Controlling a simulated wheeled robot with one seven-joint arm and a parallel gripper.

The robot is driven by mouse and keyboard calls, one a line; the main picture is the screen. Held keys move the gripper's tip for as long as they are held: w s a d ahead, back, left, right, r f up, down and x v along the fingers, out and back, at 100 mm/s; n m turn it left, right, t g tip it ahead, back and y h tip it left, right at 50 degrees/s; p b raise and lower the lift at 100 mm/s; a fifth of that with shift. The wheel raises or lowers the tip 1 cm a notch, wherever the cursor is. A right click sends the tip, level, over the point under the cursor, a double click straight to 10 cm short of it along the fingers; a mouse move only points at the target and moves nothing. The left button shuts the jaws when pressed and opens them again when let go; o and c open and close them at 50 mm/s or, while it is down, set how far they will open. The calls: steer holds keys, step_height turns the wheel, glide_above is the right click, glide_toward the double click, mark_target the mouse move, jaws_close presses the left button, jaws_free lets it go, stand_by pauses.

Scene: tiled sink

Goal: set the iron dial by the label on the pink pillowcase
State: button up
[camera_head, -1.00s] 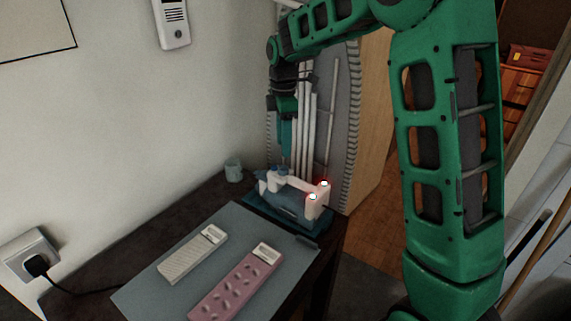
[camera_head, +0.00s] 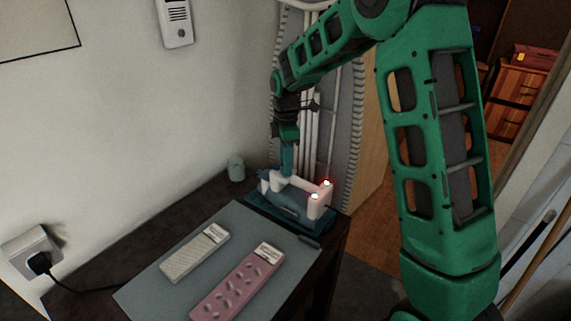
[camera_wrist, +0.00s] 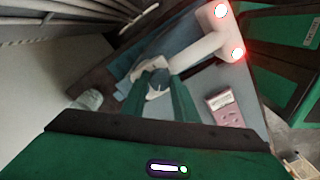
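The iron (camera_head: 283,206) stands on the far end of the table, with a blue body, a pale handle and two red-ringed lights at its right end. Its pale handle (camera_wrist: 198,50) also shows in the wrist view. My gripper (camera_head: 287,174) is at the left end of the iron's handle. In the wrist view its two green fingers (camera_wrist: 153,80) are apart, with a small pale round part, probably the dial, between their tips; contact is unclear. The folded pink pillowcase (camera_head: 232,290) lies on the mat, with a white label (camera_head: 267,253) too small to read.
A pale folded cloth (camera_head: 192,260) with its own label lies left of the pillowcase on the grey-blue mat (camera_head: 150,293). A small cup (camera_head: 236,170) stands near the wall. A plugged-in cord (camera_head: 45,263) runs along the table's left. A tall ironing board stands behind the iron.

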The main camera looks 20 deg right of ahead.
steer(key=c, duration=0.4)
steer(key=shift+w, duration=0.1)
steer(key=m, duration=1.3)
steer(key=shift+m, duration=0.3)
steer(key=m, duration=0.4)
steer(key=shift+m, duration=0.3)
